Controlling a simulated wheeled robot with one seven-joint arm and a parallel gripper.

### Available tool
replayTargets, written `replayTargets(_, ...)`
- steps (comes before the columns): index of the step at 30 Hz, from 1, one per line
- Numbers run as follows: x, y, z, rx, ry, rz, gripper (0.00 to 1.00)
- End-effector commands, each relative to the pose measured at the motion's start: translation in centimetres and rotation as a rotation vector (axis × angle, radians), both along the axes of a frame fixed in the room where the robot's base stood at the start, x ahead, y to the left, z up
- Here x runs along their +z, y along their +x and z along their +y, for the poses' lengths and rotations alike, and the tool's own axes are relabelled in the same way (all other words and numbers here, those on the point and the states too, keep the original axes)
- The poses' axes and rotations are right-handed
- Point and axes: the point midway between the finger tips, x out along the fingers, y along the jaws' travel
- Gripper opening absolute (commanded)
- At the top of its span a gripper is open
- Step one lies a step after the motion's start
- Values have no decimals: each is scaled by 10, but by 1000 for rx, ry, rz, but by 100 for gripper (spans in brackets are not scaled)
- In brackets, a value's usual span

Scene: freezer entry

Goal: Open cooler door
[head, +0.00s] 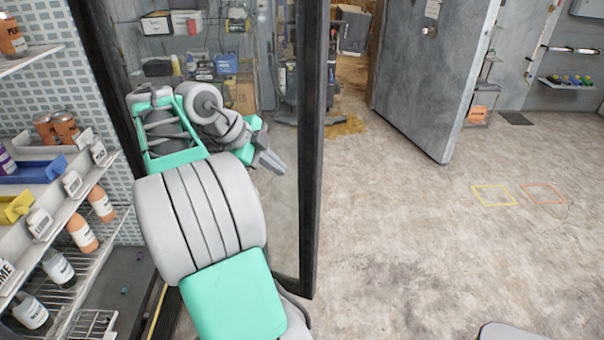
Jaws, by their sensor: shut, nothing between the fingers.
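The cooler door (311,150) is a glass panel in a dark frame. It stands swung out from the cooler (65,150), whose stocked shelves are exposed on the left. My gripper (272,164) is in front of the glass, on the side facing the shelves, near the door's free edge. Its grey fingers are together with nothing between them. I cannot tell whether it touches the glass. My arm hides the lower left part of the door, and no handle is visible.
Bottles (82,234) and cans stand on the cooler shelves at left. A heavy grey door (435,75) stands ajar at the back. Open concrete floor (440,250) lies to the right, with yellow (493,195) and orange (545,193) outlines marked on it.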

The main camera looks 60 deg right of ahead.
Motion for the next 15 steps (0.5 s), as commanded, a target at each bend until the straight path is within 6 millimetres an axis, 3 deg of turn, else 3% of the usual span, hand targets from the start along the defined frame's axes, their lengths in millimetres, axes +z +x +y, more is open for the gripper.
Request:
replayTargets(12, -71, -33, -43, 1, 4, 2, 0)
replayTargets(15, -68, -31, -61, 3, 2, 0, 0)
